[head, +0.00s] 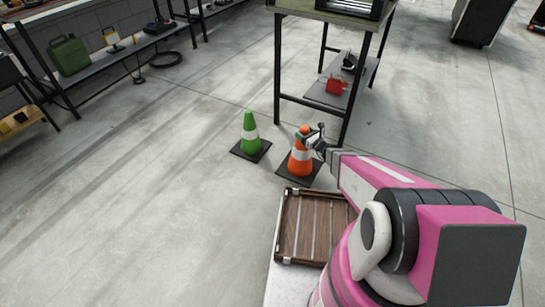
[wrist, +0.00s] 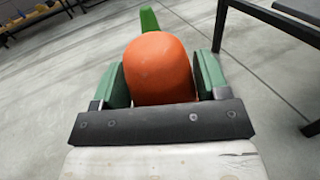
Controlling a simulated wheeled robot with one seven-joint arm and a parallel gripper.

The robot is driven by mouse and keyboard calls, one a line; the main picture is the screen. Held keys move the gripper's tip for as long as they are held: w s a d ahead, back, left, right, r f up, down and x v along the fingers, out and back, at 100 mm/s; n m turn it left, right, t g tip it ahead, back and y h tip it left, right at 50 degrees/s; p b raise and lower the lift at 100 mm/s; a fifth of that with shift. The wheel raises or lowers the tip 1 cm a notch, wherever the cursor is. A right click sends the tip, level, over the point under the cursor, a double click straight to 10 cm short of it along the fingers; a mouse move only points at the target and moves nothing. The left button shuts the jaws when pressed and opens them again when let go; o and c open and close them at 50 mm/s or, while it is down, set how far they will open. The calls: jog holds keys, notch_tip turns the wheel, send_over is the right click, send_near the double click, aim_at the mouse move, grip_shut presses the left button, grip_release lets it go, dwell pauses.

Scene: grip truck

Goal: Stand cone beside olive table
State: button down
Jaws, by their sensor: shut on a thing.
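An orange cone (head: 300,161) with white bands and a dark square base is upright beside the near legs of the olive table (head: 303,6). My gripper (head: 309,136) is shut on the cone near its top, from the right. In the wrist view the orange top (wrist: 160,62) sits between the two green fingers of my gripper (wrist: 162,76). The cone's base looks level and at or close to the floor; I cannot tell if it touches. A green cone (head: 249,135) stands just left of it; its green tip (wrist: 149,19) shows beyond the orange one.
A slatted wooden tray (head: 296,224) lies at my front, close to the orange cone's base. The table's lower shelf (head: 323,98) holds a red item (head: 336,86). Shelving with a green can (head: 69,55) stands at the far left. The floor at left is clear.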

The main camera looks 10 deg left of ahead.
jog(key=shift+w+a+f, duration=0.2)
jog(key=shift+w+f, duration=0.2)
jog(key=shift+f, duration=0.1)
jog(key=w+a+f, duration=0.2)
jog(key=w+f, duration=0.8)
jog(key=shift+w+a+f, duration=0.15)
jog(key=shift+w+a, duration=0.1)
jog(key=shift+a, duration=0.1)
jog(key=shift+c, duration=0.7)
grip_release()
jog(key=shift+f, duration=0.2)
